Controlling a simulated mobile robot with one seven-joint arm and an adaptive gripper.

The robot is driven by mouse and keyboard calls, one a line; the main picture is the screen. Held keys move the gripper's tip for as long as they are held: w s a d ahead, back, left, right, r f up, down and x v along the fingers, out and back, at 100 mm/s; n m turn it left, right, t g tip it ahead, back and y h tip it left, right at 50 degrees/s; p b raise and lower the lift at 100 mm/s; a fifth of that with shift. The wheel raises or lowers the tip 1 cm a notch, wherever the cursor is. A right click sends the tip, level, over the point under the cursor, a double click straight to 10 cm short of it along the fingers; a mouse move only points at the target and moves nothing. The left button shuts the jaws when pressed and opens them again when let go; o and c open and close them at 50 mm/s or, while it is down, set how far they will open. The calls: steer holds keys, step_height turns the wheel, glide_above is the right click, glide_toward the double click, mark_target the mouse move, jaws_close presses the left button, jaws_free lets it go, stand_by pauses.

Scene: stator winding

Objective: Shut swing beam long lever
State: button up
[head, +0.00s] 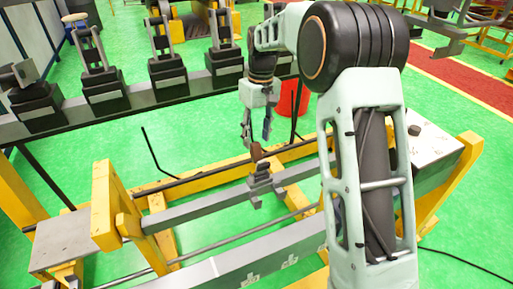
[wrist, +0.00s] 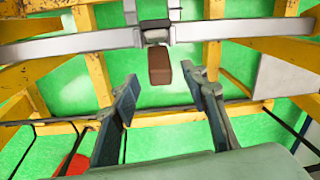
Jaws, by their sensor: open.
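A grey beam (head: 195,207) runs across the yellow frame, with a dark clamp (head: 260,181) on it. A lever with a brown end (head: 256,151) stands up from the clamp. In the wrist view, the brown lever end (wrist: 159,67) points toward me below the clamp (wrist: 155,34) on the pale beam (wrist: 80,45). My gripper (head: 257,138) points down just above the lever. In the wrist view, my gripper (wrist: 160,88) is open and empty, with the brown end ahead of the gap between its fingers. I cannot tell whether they touch.
The yellow frame (head: 103,210) surrounds the beam, with bars crossing beside it. A dark rail with several black clamp units (head: 168,78) stands behind. A red bucket (head: 292,98) stands behind my gripper. A thin black rod (head: 150,152) rises left of the clamp. Green floor shows between the bars.

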mark_target(256, 143)
step_height(256, 143, down, 5)
steer(key=shift+a+f, duration=0.1)
steer(key=shift+f, duration=0.1)
jaws_close()
stand_by(0.4)
